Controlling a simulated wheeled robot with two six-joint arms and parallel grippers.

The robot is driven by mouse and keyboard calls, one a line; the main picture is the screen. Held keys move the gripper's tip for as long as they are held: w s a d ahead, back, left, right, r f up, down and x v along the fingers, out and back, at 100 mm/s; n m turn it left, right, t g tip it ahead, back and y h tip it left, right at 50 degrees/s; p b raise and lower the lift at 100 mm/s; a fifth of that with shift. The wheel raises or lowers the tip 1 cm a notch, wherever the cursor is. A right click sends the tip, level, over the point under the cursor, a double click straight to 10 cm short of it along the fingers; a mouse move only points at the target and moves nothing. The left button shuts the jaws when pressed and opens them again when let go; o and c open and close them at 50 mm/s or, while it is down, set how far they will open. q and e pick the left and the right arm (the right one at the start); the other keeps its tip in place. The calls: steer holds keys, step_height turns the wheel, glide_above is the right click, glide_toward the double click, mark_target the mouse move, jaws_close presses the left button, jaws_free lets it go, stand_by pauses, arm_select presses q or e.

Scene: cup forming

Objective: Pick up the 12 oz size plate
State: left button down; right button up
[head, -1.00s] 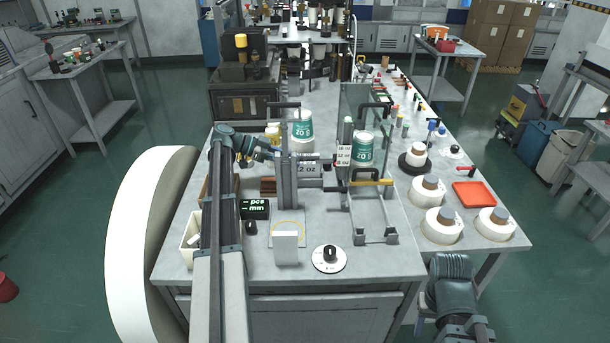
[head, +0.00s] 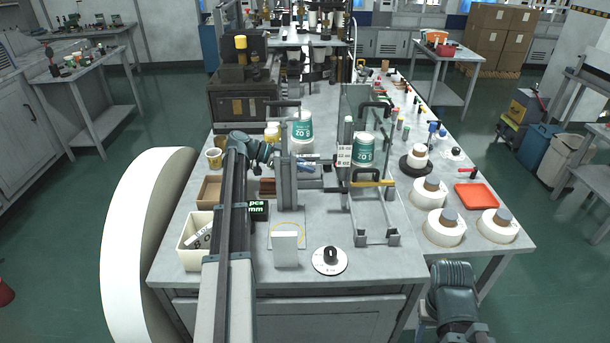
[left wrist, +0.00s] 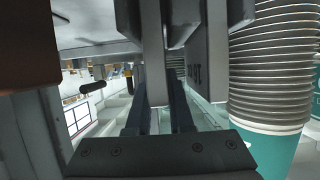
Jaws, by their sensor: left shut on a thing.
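My left gripper (head: 312,160) reaches in from the left behind the upright grey post (head: 288,182) of the bench fixture. In the left wrist view its two dark fingers (left wrist: 160,115) are shut on a grey upright piece, which I take to be the 12 oz size plate (left wrist: 196,70). Part of its lettering shows there. In the head view the post and fingers hide most of the plate, and its lettering cannot be read. My right gripper is out of view.
Stacks of teal-and-white cups (head: 301,128) stand close to the fixture. A cream bin (head: 190,260) at the left holds a plate with partly hidden lettering. A black knob (head: 330,256) sits at the front. Several white rolls and an orange tray (head: 476,196) lie at the right.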

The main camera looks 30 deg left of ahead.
arm_select(q)
steer(key=shift+r, duration=0.1)
stand_by(0.4)
step_height(320, 180, up, 28)
steer(key=p, duration=2.8)
